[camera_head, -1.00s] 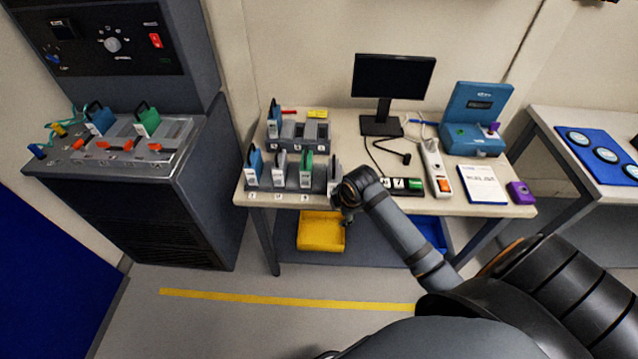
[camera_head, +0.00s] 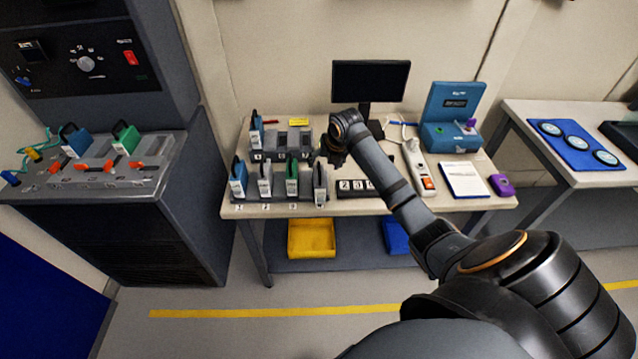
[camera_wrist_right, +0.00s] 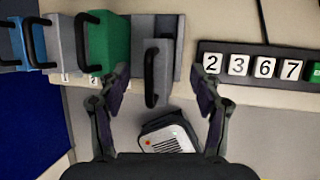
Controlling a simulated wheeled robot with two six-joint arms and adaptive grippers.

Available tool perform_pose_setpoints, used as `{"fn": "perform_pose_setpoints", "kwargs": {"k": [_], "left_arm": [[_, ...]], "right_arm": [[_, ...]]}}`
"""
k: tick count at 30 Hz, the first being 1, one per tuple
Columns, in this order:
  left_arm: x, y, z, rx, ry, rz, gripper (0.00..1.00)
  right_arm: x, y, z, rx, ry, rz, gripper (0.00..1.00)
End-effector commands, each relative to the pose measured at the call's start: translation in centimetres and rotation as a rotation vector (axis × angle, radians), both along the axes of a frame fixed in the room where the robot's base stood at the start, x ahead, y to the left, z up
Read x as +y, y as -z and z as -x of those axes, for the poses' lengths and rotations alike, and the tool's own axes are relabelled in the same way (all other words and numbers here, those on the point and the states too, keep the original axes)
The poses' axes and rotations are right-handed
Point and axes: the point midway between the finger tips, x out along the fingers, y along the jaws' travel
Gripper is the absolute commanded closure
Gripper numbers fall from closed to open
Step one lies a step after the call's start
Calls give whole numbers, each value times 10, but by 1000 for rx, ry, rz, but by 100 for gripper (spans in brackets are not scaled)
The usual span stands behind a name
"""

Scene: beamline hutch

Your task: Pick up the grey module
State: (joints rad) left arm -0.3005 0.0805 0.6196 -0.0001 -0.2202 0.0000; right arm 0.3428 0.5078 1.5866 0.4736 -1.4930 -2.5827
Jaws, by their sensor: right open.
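My right gripper (camera_head: 335,158) is open and empty, just above and right of the right-end module. In the right wrist view, the fingers of my right gripper (camera_wrist_right: 160,78) are spread on either side of that right-end grey module (camera_wrist_right: 157,55), with its handle between them; no contact shows. My left gripper is out of view.
A blue module (camera_head: 238,178) and a green module (camera_head: 292,175) share the front rack. A rear rack (camera_head: 290,140) holds another blue module. Number tiles (camera_wrist_right: 252,66) lie to the right. A monitor (camera_head: 370,82) stands behind; a yellow bin (camera_head: 312,238) sits below the table.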

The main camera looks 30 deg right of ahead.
Motion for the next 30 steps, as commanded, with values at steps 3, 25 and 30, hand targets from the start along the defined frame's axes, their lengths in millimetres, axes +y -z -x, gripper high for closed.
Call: {"fn": "perform_pose_setpoints", "kwargs": {"k": [3,25,30], "left_arm": [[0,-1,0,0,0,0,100],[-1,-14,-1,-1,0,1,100],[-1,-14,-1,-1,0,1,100]], "right_arm": [[0,8,-4,-1,0,-1,35],[4,58,-21,0,0,2,39],[4,58,-21,0,1,1,62]]}}
